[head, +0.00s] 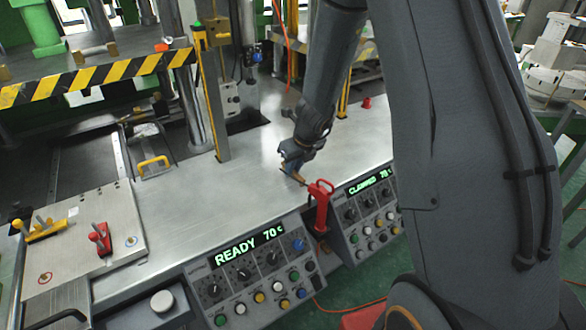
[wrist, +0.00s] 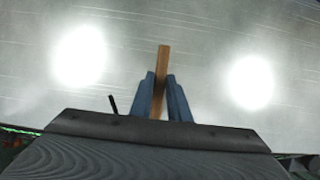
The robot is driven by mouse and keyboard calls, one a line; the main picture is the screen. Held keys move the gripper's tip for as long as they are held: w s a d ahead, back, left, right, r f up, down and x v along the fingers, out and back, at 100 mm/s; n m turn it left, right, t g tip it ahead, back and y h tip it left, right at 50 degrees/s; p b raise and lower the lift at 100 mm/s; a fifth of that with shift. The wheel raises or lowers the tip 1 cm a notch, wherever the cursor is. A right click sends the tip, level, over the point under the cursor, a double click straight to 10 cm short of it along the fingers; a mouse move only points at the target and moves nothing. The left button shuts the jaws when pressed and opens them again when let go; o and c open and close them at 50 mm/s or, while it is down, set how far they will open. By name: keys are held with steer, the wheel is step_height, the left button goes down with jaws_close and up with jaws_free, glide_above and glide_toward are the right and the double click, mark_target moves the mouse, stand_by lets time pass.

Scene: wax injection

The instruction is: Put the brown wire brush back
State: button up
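The brown wire brush (wrist: 163,65) shows in the wrist view as a narrow brown wooden bar between the two blue fingers of my gripper (wrist: 161,85). The fingers are closed on it, and its end sticks out past their tips. Its bristles cannot be made out. In the head view my gripper (head: 290,168) is over the front part of the steel table, left of and above a red-handled tool. A small brown piece of the brush (head: 299,178) shows at its tip there. I cannot tell how high it is above the table.
The red-handled tool (head: 320,205) stands upright at the table's front edge, close to my gripper, between two control panels reading READY (head: 250,265) and CLAMPED (head: 370,205). The steel table (head: 205,200) is clear left of my gripper. A plate with red and yellow clamps (head: 90,215) lies farther left.

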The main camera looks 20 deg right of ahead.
steer(key=o, duration=0.3)
steer(key=shift+r+p, duration=0.3)
steer(key=shift+r, duration=0.05)
steer(key=p+v, duration=0.4)
steer(key=v, duration=0.7)
steer(key=s+r+n+g, duration=0.1)
steer(key=s+r+n, duration=0.1)
steer(key=s+n, duration=0.8)
steer(key=s+a+r+n+g+h, duration=0.1)
steer(key=s+r+n, duration=0.2)
steer(key=s+n, duration=0.8)
steer(key=n, duration=1.1)
steer(key=shift+a+r, duration=0.2)
steer(key=shift+r, duration=0.1)
